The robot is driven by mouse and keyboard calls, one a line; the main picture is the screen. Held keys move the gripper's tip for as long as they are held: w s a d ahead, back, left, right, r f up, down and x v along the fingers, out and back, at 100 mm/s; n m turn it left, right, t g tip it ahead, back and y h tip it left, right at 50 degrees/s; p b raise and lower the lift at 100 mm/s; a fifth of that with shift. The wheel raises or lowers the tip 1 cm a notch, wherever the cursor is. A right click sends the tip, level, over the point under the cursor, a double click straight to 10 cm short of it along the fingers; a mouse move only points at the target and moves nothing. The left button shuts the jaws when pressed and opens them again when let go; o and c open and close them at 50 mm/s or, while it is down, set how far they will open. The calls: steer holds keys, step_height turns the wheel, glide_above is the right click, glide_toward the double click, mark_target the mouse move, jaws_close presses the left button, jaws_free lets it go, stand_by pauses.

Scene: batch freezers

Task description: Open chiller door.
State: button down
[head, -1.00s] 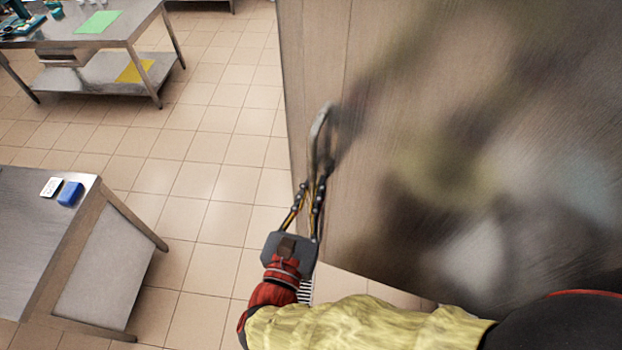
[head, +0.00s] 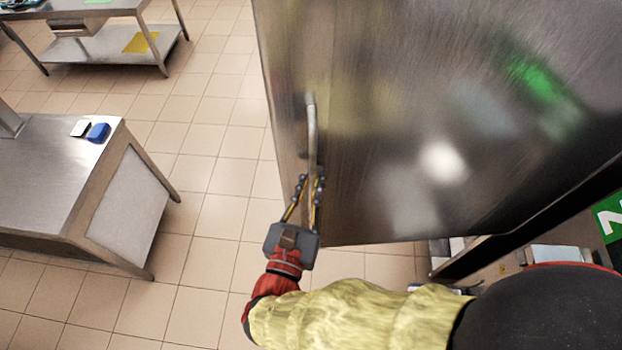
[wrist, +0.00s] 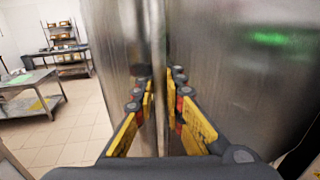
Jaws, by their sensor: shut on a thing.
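The chiller door (head: 400,110) is a brushed steel panel that fills the upper right of the head view. It stands swung open, with the dark cabinet edge and some of the inside showing at the lower right. Its vertical bar handle (head: 312,125) is near the door's left edge. My gripper (head: 311,180) is shut on the lower part of the handle. In the wrist view the handle (wrist: 156,60) runs between the two yellow-and-black fingers of my gripper (wrist: 158,90). The fingertips are partly hidden against the door.
A steel table (head: 50,180) with a blue block (head: 98,132) and a white item (head: 80,128) stands at the left. Another table (head: 85,10) with a yellow sheet on its shelf is at the back left. Tiled floor (head: 215,180) between them and the door is clear.

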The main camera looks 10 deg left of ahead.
mark_target(312, 157)
steer(key=shift+s+r, duration=0.1)
steer(key=shift+s, duration=0.2)
steer(key=c, duration=1.9)
jaws_free()
step_height(312, 157, up, 10)
steer(key=shift+f, duration=0.1)
